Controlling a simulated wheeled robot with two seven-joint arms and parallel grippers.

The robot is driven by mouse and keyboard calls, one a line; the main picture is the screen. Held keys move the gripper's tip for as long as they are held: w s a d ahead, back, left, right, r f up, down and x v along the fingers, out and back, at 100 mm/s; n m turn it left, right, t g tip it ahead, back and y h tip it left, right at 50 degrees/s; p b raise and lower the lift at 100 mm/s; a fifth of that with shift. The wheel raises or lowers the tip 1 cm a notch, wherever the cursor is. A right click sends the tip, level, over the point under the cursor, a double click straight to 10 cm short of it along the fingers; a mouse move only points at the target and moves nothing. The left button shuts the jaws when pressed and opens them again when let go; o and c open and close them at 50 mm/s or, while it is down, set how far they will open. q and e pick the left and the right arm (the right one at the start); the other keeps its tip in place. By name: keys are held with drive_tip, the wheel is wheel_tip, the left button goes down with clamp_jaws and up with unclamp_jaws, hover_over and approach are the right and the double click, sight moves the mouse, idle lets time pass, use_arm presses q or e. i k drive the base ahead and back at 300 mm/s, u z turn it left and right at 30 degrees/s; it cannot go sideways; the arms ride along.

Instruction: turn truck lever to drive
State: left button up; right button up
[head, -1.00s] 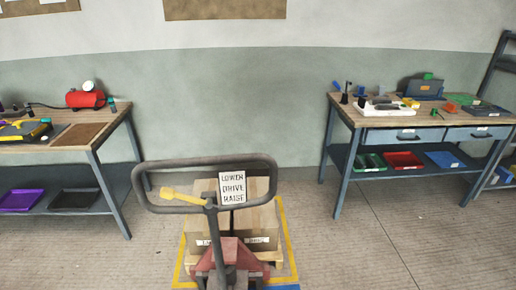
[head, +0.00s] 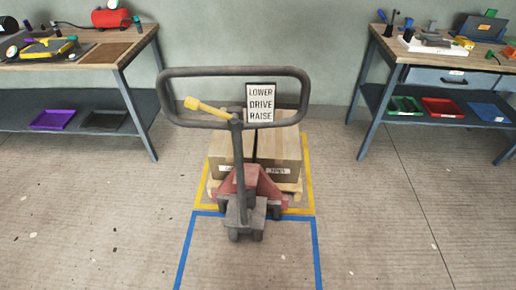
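The pallet truck (head: 242,190) stands in the middle of the head view, with its grey loop handle (head: 290,73) toward me. Its yellow lever (head: 205,107) sticks out to the left from the top of the handle stem, with its knob end slightly higher. A white sign (head: 260,103) reading LOWER, DRIVE, RAISE sits just right of the lever's pivot. The lever points away from the sign. Neither of my grippers shows in the head view.
A pallet with cardboard boxes (head: 285,150) is behind the truck's red body, inside a yellow floor outline (head: 310,185). A blue floor outline (head: 318,250) is nearer me. Workbenches stand at left (head: 130,58) and right (head: 392,48). The floor in front is clear.

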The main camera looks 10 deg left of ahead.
sight(191, 102)
drive_tip(key=k, duration=1.2)
drive_tip(key=u, duration=1.05)
drive_tip(key=i, duration=1.3)
drive_tip(key=u, duration=0.15)
